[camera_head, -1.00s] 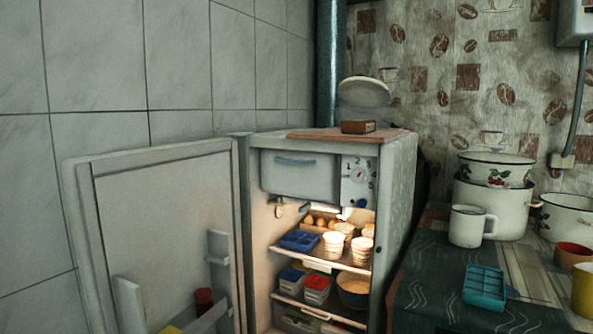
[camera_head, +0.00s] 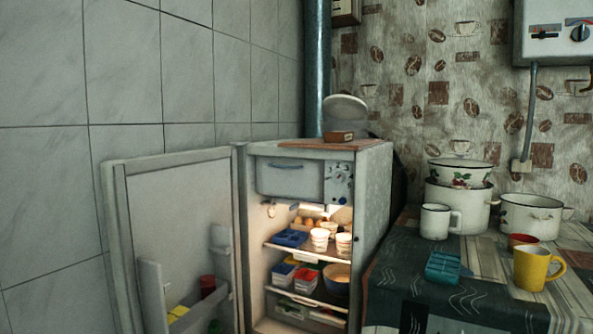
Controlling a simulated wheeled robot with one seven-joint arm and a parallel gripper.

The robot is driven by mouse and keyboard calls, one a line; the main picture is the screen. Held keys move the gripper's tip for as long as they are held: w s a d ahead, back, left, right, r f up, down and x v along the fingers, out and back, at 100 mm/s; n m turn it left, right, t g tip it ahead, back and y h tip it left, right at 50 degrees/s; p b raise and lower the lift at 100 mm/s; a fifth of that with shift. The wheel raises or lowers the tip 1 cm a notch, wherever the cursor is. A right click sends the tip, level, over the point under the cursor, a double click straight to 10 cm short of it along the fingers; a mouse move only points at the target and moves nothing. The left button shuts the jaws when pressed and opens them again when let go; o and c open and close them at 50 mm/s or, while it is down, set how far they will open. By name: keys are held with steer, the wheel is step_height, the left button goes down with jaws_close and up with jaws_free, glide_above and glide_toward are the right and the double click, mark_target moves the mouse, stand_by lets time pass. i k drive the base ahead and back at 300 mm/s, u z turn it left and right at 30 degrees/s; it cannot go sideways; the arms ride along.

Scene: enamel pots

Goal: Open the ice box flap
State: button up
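The ice box flap (camera_head: 289,181) is a grey panel with a dark handle bar (camera_head: 285,165) along its top. It sits at the top inside the open fridge (camera_head: 372,200) and appears shut. A control panel with a dial (camera_head: 339,171) is to its right. The fridge door (camera_head: 182,230) stands swung wide open to the left. My gripper is not in view, and no part of my arm shows.
Lit shelves below the flap hold a blue tray (camera_head: 290,238), white cups (camera_head: 320,239) and a bowl (camera_head: 337,278).

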mark_target(284, 175)
steer(key=z, duration=0.95)
steer(key=i, duration=0.7)
steer(key=u, duration=0.15)
